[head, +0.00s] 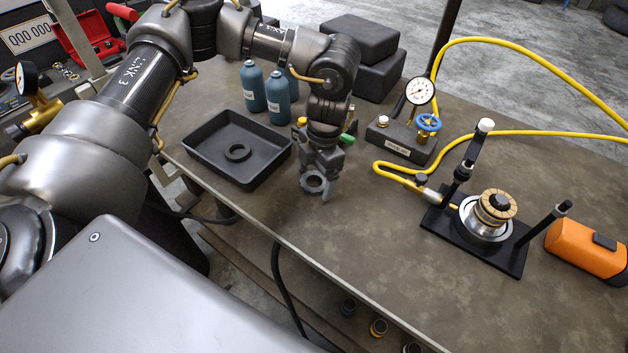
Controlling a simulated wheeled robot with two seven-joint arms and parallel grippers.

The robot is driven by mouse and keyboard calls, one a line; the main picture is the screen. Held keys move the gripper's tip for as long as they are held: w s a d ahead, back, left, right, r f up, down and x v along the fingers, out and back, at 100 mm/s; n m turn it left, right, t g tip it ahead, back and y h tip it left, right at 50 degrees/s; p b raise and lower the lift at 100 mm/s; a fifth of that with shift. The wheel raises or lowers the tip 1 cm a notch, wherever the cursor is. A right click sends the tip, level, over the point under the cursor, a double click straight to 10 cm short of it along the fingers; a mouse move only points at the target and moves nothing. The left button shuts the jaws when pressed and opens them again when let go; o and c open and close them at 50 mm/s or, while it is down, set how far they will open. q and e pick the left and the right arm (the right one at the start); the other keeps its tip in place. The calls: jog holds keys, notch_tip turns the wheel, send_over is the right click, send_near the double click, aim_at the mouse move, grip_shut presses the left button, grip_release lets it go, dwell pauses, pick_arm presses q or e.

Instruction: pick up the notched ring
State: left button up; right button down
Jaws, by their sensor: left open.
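My right gripper is not in view.
A black tray (201,166) with a dark plain ring (237,152) lies left of the gripper. Blue bottles (278,97) and dark boxes (359,38) stand behind. A gauge block (399,143), a black press fixture (448,219) and an orange object (584,250) are on the right.

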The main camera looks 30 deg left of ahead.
pick_arm(q)
jog(key=c, duration=1.2)
jog(key=shift+c, duration=0.2)
jog(key=shift+r, duration=0.1)
jog(key=shift+w+r, duration=0.1)
jog(key=shift+r, duration=0.35)
jog(key=s+d+r+b, duration=0.5)
jog(key=s+r, duration=0.7)
jog(key=s, duration=0.1)
jog(key=w+a+f+m+t, duration=0.1)
jog(key=w+m, duration=0.3)
jog(key=m, duration=0.5)
jog(key=w+a+f+m+t, duration=0.1)
jog(key=w+m, duration=0.3)
jog(key=m, duration=0.5)
jog(key=w+a+f+m+t, duration=0.1)
jog(key=w+m, duration=0.3)
jog(key=m, duration=0.4)
jog(key=shift+a+m, duration=0.4)
jog(key=shift+a, duration=0.3)
